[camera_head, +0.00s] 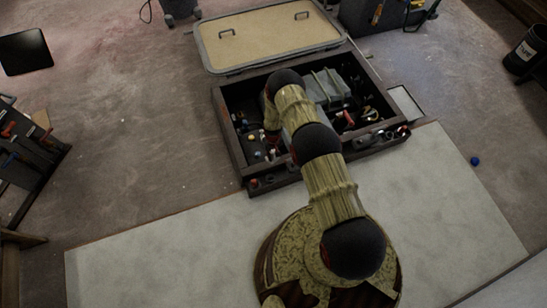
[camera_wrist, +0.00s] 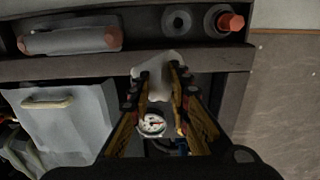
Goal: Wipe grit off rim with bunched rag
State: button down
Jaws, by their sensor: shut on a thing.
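My gripper (camera_wrist: 160,78) is shut on a pale, bunched rag (camera_wrist: 159,60), which sticks out past the fingertips in the wrist view. The rag overlaps the dark rim (camera_wrist: 90,67) of an open box; I cannot tell whether it presses on the rim. The same box rim shows in the head view (camera_head: 229,140), with my arm reaching over the box. My gripper and the rag cannot be made out there. I cannot make out any grit on the rim.
The box's tan lid (camera_head: 270,38) lies beyond it. Inside are a grey case (camera_wrist: 72,118) and a round gauge (camera_wrist: 151,124). A narrow tray along the rim holds a grey cylinder (camera_wrist: 70,40) and an orange-tipped part (camera_wrist: 230,22). A pale panel (camera_head: 150,250) lies in front.

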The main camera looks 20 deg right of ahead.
jog(key=shift+r+p, duration=0.3)
jog(key=shift+r, duration=0.9)
